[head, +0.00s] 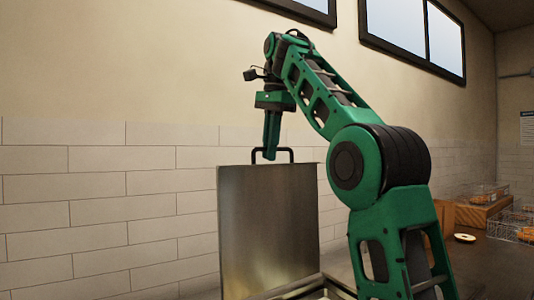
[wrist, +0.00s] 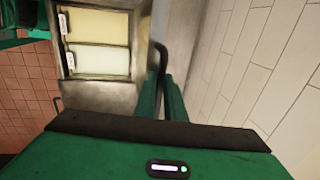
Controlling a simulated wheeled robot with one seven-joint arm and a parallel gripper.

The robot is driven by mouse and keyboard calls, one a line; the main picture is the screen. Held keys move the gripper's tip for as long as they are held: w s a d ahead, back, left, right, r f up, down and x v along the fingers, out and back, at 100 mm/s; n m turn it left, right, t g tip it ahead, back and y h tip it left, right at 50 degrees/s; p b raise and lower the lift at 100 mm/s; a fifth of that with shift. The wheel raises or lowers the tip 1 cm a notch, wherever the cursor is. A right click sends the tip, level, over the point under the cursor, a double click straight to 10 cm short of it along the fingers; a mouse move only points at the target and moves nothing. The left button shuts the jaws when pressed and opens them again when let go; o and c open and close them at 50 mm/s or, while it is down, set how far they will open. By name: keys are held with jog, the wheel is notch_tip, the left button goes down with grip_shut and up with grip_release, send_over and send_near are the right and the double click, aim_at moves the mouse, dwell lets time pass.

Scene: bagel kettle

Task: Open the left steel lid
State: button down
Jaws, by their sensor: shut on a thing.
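The steel lid (head: 262,232) stands about upright in the head view, its broad face showing and its black bar handle (head: 291,153) on the top edge. My gripper (head: 270,155) points down from above and is shut on the left part of that handle. In the wrist view the green fingers of my gripper (wrist: 162,85) are on either side of the black handle (wrist: 161,52). In the head view only part of the kettle rim (head: 326,280) shows below the lid.
A tiled wall (head: 100,210) runs close behind the lid. At the right are a counter (head: 485,252) with a pale ring-shaped item (head: 464,238), a wooden box (head: 443,214) and wire baskets (head: 515,226). Brown floor tiles (wrist: 22,95) show in the wrist view.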

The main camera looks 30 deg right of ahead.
jog(key=shift+a+r, duration=0.15)
jog(key=shift+a, duration=0.05)
jog(key=c, duration=1.9)
grip_release()
jog(key=shift+s+a, duration=0.1)
jog(key=shift+a, duration=0.05)
jog(key=shift+o, duration=0.3)
jog(key=shift+d, duration=0.2)
